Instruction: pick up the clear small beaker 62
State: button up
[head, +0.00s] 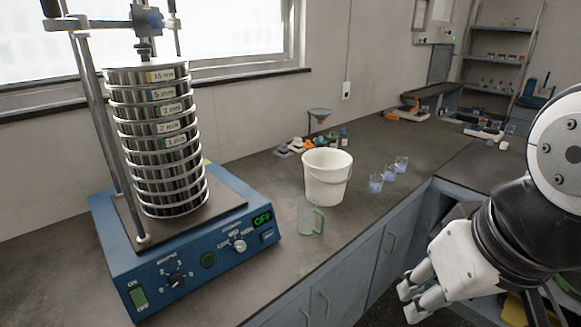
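Three small clear beakers with a bluish tint stand in a slanting row on the dark counter, right of the white bucket. They are the near beaker (376,184), the middle beaker (389,173) and the far beaker (401,163). No number is readable on them, so I cannot tell which is 62. My gripper (415,297) is at the lower right, in front of the counter's edge and well apart from the beakers. Its fingers are spread with a gap between them, and nothing shows in it.
A white bucket (327,178) and a clear jug with a green handle (309,217) stand left of the beakers. A blue sieve shaker (190,258) with stacked sieves fills the left. Small items and a funnel stand (320,118) are behind the bucket. Counter right of the beakers is clear.

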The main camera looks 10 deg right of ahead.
aim_at(390, 173)
jog(key=i+l, duration=0.2)
jog(key=l, duration=0.15)
jog(key=i+l, duration=0.2)
jog(key=l, duration=0.2)
jog(key=i+l, duration=0.2)
jog(key=l, duration=0.15)
jog(key=i+l, duration=0.2)
jog(key=l, duration=0.2)
jog(key=i+l, duration=0.2)
jog(key=l, duration=0.15)
